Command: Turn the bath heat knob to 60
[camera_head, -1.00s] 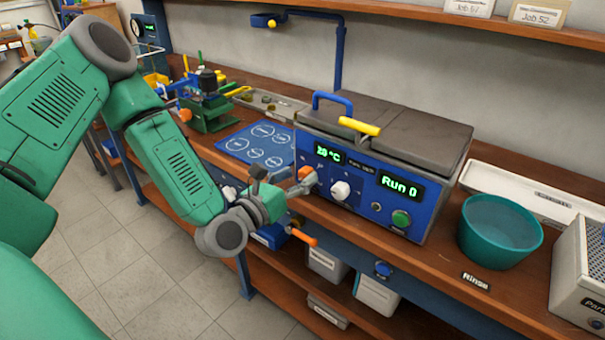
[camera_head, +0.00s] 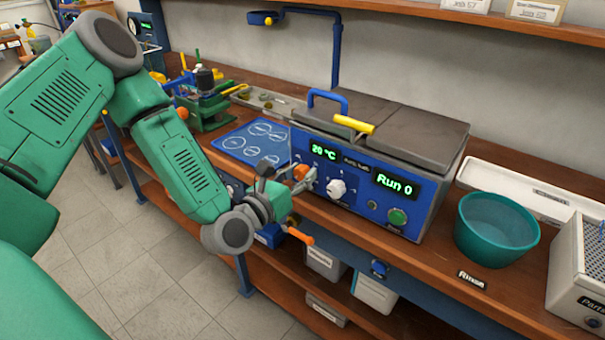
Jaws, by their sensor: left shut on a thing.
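The blue bath unit (camera_head: 335,208) with a grey two-part lid (camera_head: 400,120) stands on the bench. Its left display (camera_head: 323,151) reads 20 °C and its right display (camera_head: 395,185) reads Run 0. An orange knob (camera_head: 301,172) sits under the temperature display. A white knob (camera_head: 337,189) is to its right and a green button (camera_head: 398,217) further right. My left gripper (camera_head: 303,180) is at the panel, its fingers shut on the orange knob, which they partly hide. My right gripper is not in view.
A teal tub (camera_head: 497,229) and a white tray (camera_head: 530,188) stand right of the bath. A blue mat (camera_head: 252,141) and a green fixture (camera_head: 207,108) lie left. An orange-handled valve (camera_head: 300,236) sticks out below the bench edge, under my left gripper.

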